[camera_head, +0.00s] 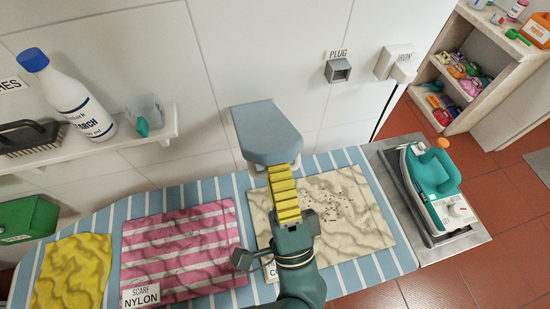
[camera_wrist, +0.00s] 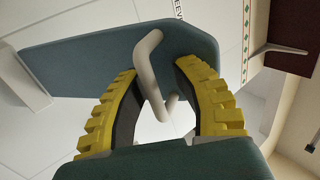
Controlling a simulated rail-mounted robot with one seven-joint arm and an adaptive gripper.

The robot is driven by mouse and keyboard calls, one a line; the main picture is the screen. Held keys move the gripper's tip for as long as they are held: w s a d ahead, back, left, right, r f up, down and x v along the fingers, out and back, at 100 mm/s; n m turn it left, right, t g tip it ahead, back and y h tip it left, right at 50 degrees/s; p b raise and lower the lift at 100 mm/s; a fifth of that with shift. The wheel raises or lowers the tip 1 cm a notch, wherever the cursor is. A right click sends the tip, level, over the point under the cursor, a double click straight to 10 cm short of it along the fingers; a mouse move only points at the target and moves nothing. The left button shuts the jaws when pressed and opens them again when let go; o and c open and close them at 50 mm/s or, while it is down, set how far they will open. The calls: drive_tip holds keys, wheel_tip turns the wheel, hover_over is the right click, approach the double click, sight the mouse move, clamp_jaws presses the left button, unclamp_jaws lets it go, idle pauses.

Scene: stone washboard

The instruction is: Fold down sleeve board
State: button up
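The sleeve board (camera_head: 265,128) is a blue-grey padded board with a rounded end, at the wall behind the ironing surface. Its exact tilt is hard to judge. Its large blue-grey face also shows in the wrist view (camera_wrist: 80,62), with a beige bent handle (camera_wrist: 147,75) on it. My gripper (camera_head: 281,172) has yellow ribbed fingers reaching to the board's near end. In the wrist view my gripper (camera_wrist: 157,70) is open, with one finger on each side of the handle. Gaps show beside the handle. In the head view my fingers mostly hide the handle.
Below lies a striped ironing surface (camera_head: 350,275) with beige (camera_head: 350,210), pink (camera_head: 180,250) and yellow (camera_head: 70,275) cloths. A teal iron (camera_head: 430,190) stands at right. A shelf (camera_head: 100,157) with a starch bottle (camera_head: 72,98) and brush is at left.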

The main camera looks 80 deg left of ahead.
drive_tip(key=shift+o, duration=0.5)
drive_tip(key=shift+d+f, duration=0.1)
drive_tip(key=shift+d, duration=0.05)
drive_tip(key=v, duration=1.1)
drive_tip(key=shift+d, duration=0.3)
drive_tip(key=shift+f, duration=0.2)
